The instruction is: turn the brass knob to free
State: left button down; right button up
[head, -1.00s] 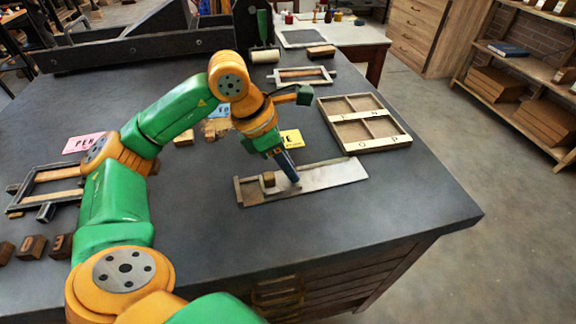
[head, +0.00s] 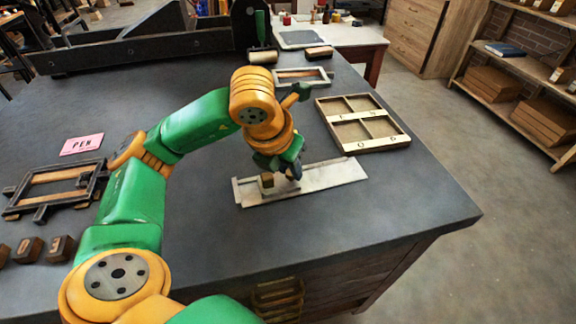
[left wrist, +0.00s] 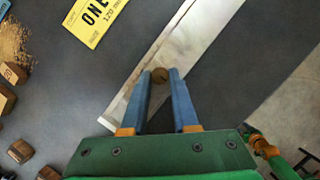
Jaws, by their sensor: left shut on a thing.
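A long pale metal tray, like a composing stick (head: 335,175), lies flat on the dark table near its front right. A small brown block (head: 267,180) sits at its left part. In the left wrist view a round brown-brass knob (left wrist: 160,75) stands on the metal tray (left wrist: 195,45). My left gripper (head: 294,172) is low over the tray. In the left wrist view the blue fingertips of my left gripper (left wrist: 160,77) are on either side of the knob, shut on it. In the head view the knob is hidden by the gripper. My right gripper is not in view.
A wooden compartment tray (head: 368,148) lies behind right of the metal tray. A dark frame (head: 92,197) and several wooden blocks (head: 60,248) are at the left. A yellow card (left wrist: 95,18) lies nearby. The table right of the metal tray is clear.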

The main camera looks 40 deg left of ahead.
pick_arm(q)
jog(key=shift+n, duration=0.4)
jog(key=c, duration=0.7)
grip_release()
jog(key=p+v, duration=0.2)
jog(key=v, duration=0.5)
jog(key=shift+d, duration=0.15)
